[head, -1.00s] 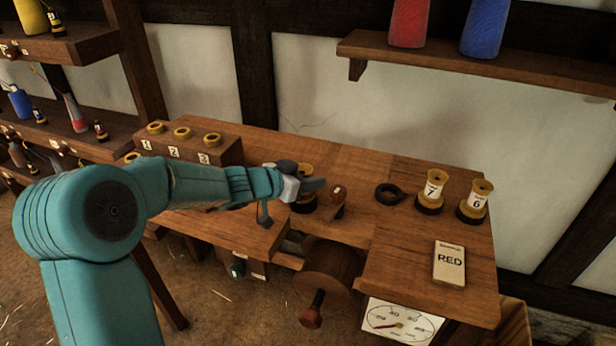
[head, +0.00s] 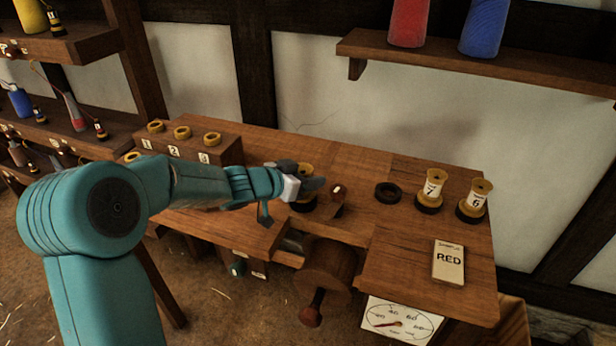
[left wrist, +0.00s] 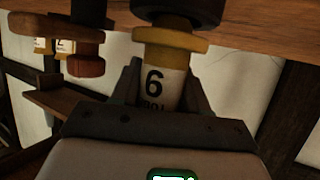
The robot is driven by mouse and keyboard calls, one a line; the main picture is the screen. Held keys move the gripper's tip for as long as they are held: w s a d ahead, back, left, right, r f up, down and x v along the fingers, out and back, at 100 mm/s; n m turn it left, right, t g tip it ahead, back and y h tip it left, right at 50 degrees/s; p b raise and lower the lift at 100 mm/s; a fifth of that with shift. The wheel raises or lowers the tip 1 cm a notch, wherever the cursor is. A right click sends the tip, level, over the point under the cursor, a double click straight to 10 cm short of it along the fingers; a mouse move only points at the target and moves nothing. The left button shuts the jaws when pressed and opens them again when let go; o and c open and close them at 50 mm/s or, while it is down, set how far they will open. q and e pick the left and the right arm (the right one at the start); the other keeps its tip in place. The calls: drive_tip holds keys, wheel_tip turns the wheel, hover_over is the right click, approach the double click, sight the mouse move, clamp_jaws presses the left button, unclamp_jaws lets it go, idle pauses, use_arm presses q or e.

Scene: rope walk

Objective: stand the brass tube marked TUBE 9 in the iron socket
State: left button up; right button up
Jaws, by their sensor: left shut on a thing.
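My left gripper (head: 310,184) is shut on a brass tube (head: 307,169) with yellow flanges and a dark base, over the middle of the bench. In the left wrist view, which is upside down, my fingers (left wrist: 161,82) flank the pale label of this tube (left wrist: 160,85). The label looks like a 6 there, so upright it is a 9. The tube looks upright. I cannot tell whether its dark base touches the bench. The dark iron socket (head: 388,193) is an empty ring to the right of my gripper. My right gripper is not in view.
Tubes marked 7 (head: 434,188) and 6 (head: 477,197) stand upright right of the socket. A RED card (head: 448,263) lies at the bench's front right. A small wooden piece (head: 338,198) stands between my gripper and the socket. A numbered block (head: 223,160) stands at left.

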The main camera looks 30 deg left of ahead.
use_arm(q)
drive_tip(key=shift+f+b, duration=0.35)
drive_tip(key=shift+f, duration=0.2)
drive_tip(key=o, duration=0.9)
drive_tip(key=shift+o, duration=0.2)
drive_tip(key=shift+p+v, duration=1.65)
drive_tip(key=shift+v, duration=1.5)
drive_tip(key=p+v, duration=0.2)
drive_tip(key=v, duration=0.2)
drive_tip(key=shift+s, duration=0.4)
